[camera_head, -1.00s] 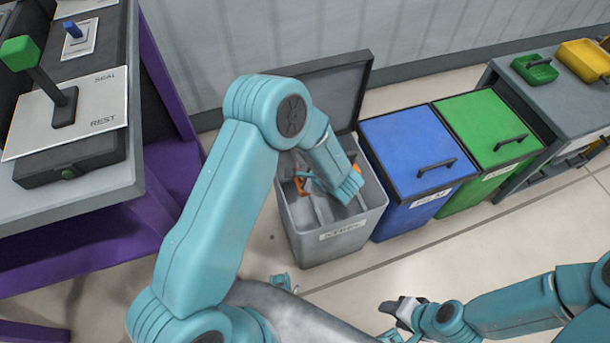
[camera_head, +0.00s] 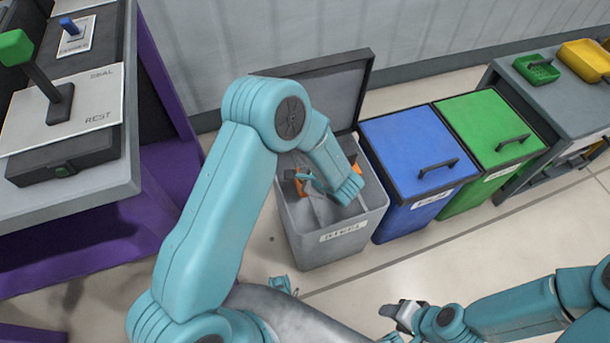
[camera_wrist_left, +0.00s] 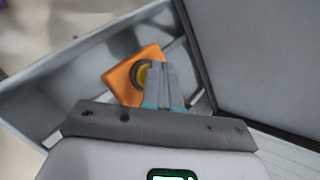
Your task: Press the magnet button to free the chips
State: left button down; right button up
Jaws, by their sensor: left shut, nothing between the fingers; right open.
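An orange block (camera_wrist_left: 124,76) with a dark ring and yellow round button (camera_wrist_left: 143,76) shows in the left wrist view, inside the open grey bin (camera_head: 336,247). My left gripper (camera_wrist_left: 160,68) is shut and empty, its tips beside the button's right edge and overlapping it in the picture. I cannot tell whether they press it. In the head view the orange block (camera_head: 301,184) shows partly behind my left arm, and the left fingers are mostly hidden. No chips can be made out. My right gripper (camera_head: 393,314) is open and empty at the lower middle, away from the bin.
The bin's raised lid (camera_head: 335,88) stands behind my left arm. A closed blue bin (camera_head: 405,140) and a closed green bin (camera_head: 483,128) stand to the right. A bench (camera_head: 85,200) with a green-knobbed lever (camera_head: 55,95) is at left. Floor in front of the bins is clear.

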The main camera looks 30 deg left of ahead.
pick_arm(q)
jog(key=shift+f+b, duration=0.3)
jog(key=shift+b, duration=0.05)
jog(key=shift+r, duration=0.15)
dwell(1.1)
jog(key=shift+r+p, duration=0.3)
jog(key=shift+r, duration=0.45)
jog(key=shift+r, duration=0.1)
jog(key=shift+r+p, duration=1.3)
jog(key=shift+r, duration=1.15)
jog(key=shift+f, duration=0.1)
